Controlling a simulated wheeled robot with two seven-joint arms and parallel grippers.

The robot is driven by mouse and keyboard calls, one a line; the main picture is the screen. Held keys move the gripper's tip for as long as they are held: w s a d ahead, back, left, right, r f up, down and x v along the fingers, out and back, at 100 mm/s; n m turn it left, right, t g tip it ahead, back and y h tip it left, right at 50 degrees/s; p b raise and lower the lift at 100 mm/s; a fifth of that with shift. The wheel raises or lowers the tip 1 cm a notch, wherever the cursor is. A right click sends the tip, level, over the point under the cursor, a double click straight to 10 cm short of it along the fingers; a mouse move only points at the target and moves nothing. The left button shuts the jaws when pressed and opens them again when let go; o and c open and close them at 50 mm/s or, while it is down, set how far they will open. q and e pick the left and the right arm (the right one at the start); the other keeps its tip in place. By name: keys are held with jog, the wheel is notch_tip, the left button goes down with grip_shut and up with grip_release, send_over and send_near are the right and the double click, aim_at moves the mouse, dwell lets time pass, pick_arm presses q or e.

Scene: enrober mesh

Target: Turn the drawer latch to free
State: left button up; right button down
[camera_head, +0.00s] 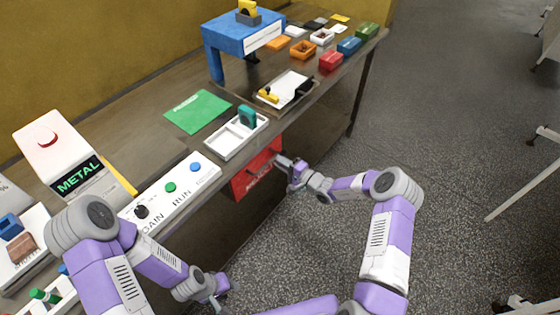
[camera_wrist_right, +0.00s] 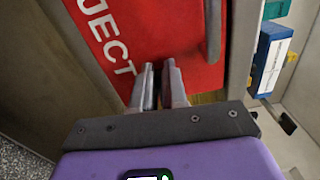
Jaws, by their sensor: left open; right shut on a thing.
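The red drawer front (camera_head: 250,181) is set in the bench's front side, below the white tray. In the right wrist view, the drawer front (camera_wrist_right: 160,32) fills the middle, with white letters ending in "JECT" and a dark bar handle (camera_wrist_right: 213,30). My right gripper (camera_head: 281,159) is at the drawer's upper right edge. In its wrist view, the fingers (camera_wrist_right: 159,68) are nearly together against the red face, shut on the drawer latch. The fingers mostly hide the latch, so its angle cannot be told. My left gripper (camera_head: 222,291) is open and empty, low in front of the bench.
Above the drawer is a white tray (camera_head: 222,147) with a teal block (camera_head: 247,116). A white panel (camera_head: 183,192) with a knob and green and blue buttons lies along the bench edge. A blue stand (camera_head: 228,38) and coloured boxes are farther back.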

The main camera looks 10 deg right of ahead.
jog(key=shift+f+n, duration=0.15)
jog(key=shift+n, duration=0.35)
jog(key=c, duration=1.2)
grip_release()
jog(key=shift+o, duration=0.2)
jog(key=p+v, duration=0.1)
jog(key=v, duration=0.6)
jog(key=shift+s+d, duration=0.2)
